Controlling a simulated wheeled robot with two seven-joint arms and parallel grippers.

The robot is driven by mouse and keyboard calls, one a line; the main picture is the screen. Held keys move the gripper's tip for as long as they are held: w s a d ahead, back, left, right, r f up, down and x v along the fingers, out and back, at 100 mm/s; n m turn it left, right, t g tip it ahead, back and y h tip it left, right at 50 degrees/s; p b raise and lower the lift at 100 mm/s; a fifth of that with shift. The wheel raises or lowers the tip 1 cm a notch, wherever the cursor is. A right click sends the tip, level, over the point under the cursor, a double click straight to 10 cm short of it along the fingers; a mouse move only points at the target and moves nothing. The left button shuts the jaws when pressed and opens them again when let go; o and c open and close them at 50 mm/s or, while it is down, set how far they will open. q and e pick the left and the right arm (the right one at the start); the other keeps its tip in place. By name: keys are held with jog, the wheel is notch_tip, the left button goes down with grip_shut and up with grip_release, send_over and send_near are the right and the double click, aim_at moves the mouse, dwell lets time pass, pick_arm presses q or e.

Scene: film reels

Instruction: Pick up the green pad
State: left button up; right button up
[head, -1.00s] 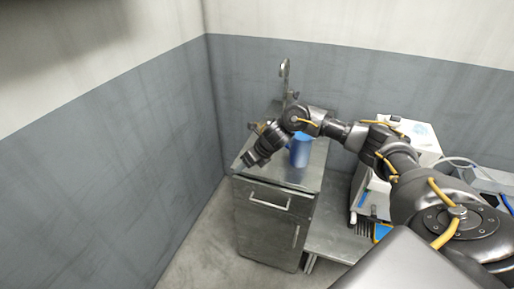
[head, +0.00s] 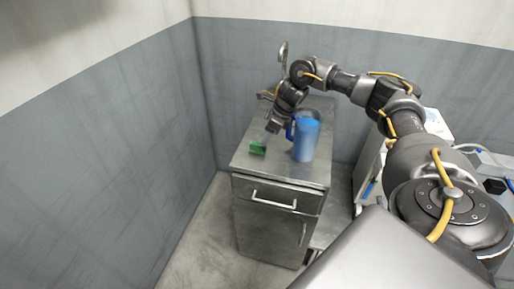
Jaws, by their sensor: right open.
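The green pad (head: 258,147) lies on the steel counter top (head: 285,172), left of the blue container. My right gripper (head: 270,130) is open just above and behind the pad, pointing down toward it. I cannot tell whether its fingers touch the pad. My left gripper is not in view.
A blue cylindrical container (head: 306,140) stands upright on the counter, close to the right of my right gripper. A tap (head: 283,54) rises at the back of the counter. The counter's front part is clear. Grey walls stand behind and to the left.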

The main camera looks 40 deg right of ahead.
aim_at(258, 144)
jog(key=shift+w+a+f, duration=0.1)
jog(key=shift+w+f, duration=0.05)
jog(key=shift+f, duration=0.05)
jog(key=f, duration=0.1)
jog(key=w+a+f+p, duration=0.1)
jog(key=f, duration=0.1)
jog(key=shift+w+a+f, duration=0.15)
jog(key=shift+w+a, duration=0.15)
jog(key=shift+a, duration=0.1)
jog(key=shift+w+f, duration=0.2)
jog(key=shift+f, duration=0.4)
jog(key=c, duration=1.1)
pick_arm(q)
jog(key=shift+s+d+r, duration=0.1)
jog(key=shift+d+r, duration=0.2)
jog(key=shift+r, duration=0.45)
pick_arm(e)
jog(key=shift+o, duration=0.2)
jog(key=shift+r, duration=0.1)
